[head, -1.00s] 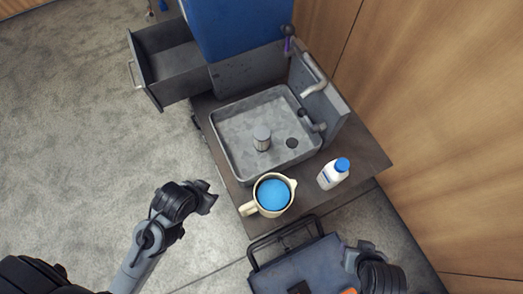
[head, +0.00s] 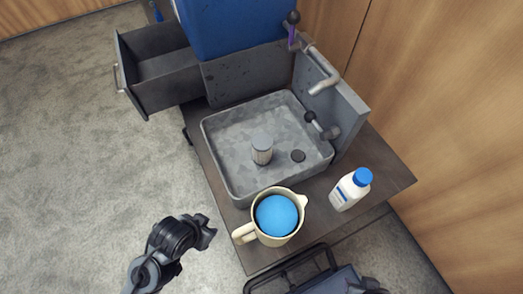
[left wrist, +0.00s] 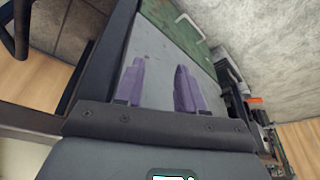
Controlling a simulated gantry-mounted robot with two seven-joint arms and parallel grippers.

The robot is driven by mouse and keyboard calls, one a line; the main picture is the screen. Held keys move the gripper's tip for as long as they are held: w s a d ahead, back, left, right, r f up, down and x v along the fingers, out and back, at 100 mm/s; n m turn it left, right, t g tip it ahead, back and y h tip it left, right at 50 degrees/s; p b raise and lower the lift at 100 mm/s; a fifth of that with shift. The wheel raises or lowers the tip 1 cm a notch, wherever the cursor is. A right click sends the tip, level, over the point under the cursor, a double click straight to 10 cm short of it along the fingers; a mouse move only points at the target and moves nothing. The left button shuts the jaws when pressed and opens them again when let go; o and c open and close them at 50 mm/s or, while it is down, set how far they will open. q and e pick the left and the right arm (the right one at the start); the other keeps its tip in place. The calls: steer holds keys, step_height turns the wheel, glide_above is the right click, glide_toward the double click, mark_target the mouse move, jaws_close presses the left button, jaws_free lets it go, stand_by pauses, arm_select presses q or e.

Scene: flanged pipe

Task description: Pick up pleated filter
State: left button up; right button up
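The pleated filter (head: 262,150) is a small light-grey cylinder with a grey top. It stands upright in the grey sink basin (head: 222,160), left of the round drain. My left gripper (head: 207,233) is over the floor, left of the table and well apart from the filter. In the left wrist view my left gripper (left wrist: 160,65) shows two purple fingers standing apart with nothing between them. The filter is not seen in that view. Only a dark bit of my right arm shows at the bottom edge of the head view; its fingers cannot be made out.
A cream jug (head: 245,232) holding a blue ball (head: 277,215) and a white bottle with a blue cap (head: 350,189) stand on the table in front of the basin. A faucet (head: 322,80) is at the right back. An open drawer (head: 160,85) juts out left.

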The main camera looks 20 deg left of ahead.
arm_select(q)
steer(key=shift+o, duration=0.3)
steer(key=o, duration=0.9)
